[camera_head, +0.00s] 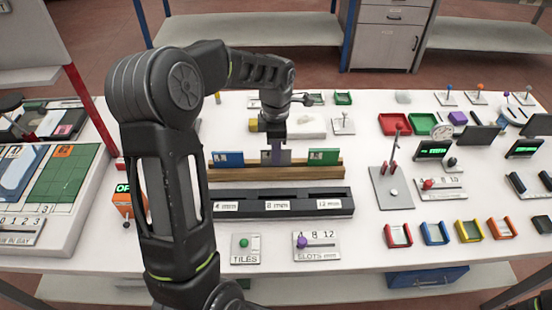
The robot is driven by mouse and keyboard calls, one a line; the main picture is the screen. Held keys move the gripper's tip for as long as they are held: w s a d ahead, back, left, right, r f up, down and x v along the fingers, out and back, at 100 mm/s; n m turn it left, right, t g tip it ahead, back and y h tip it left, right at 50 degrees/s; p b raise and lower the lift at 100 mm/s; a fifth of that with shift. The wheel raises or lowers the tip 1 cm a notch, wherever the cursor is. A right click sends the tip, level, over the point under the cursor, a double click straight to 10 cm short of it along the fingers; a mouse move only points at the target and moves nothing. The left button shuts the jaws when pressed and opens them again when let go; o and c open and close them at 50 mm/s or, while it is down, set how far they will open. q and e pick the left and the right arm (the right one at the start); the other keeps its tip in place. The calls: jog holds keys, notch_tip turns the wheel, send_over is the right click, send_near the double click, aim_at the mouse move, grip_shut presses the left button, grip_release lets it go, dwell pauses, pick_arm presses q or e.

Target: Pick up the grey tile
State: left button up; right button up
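The grey tile (284,158) stands in the wooden rack (240,174), between a blue tile (228,158) on the left and a green tile (323,157) on the right. My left gripper (274,150) points down at the grey tile, and its fingers overlap the tile's upper left part in the picture. The gripper hides part of the tile. The fingers are too small and dark to tell whether they are closed on it.
A black slotted block (280,195) with labels lies in front of the rack. Panels marked tiles (246,249) and slots (316,246) sit near the front edge. Small coloured trays, such as a red one (398,235), and a grey lever plate (391,188) stand to the right.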

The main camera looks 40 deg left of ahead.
dwell(0.4)
pick_arm(q)
grip_shut()
dwell(1.3)
